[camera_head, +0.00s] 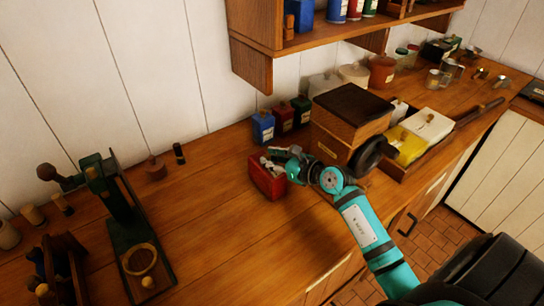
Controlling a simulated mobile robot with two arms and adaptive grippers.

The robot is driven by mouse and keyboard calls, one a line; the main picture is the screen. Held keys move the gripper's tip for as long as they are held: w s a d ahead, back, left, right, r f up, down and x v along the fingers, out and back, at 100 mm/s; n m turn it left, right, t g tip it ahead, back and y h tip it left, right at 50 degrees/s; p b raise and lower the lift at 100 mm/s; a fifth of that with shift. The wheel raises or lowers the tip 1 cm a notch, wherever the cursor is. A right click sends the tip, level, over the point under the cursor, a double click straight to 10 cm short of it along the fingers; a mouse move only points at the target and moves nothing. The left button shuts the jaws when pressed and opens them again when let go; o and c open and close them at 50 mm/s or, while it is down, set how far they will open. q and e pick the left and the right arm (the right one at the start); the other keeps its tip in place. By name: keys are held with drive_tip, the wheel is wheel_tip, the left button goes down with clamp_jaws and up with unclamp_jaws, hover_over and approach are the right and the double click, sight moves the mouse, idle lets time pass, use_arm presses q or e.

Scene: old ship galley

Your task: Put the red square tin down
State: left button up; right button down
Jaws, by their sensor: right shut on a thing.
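The red square tin (266,182) is near the middle of the head view, over the front part of the wooden counter. My right gripper (277,161) is shut on it at the top, and the fingers hide part of its upper side. The tin looks upright. I cannot tell whether its base touches the counter (215,215) or hangs just above it. My left gripper is not in view.
A blue tin (263,127), another red tin (283,119) and a dark green tin (302,110) stand behind. A wooden box (349,125) is to the right. A green stand (126,235) is at left. A shelf (335,30) overhangs the back. Counter left of the held tin is clear.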

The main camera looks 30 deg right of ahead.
drive_tip(key=shift+f, duration=0.2)
drive_tip(key=c, duration=1.1)
unclamp_jaws()
drive_tip(key=shift+r, duration=0.1)
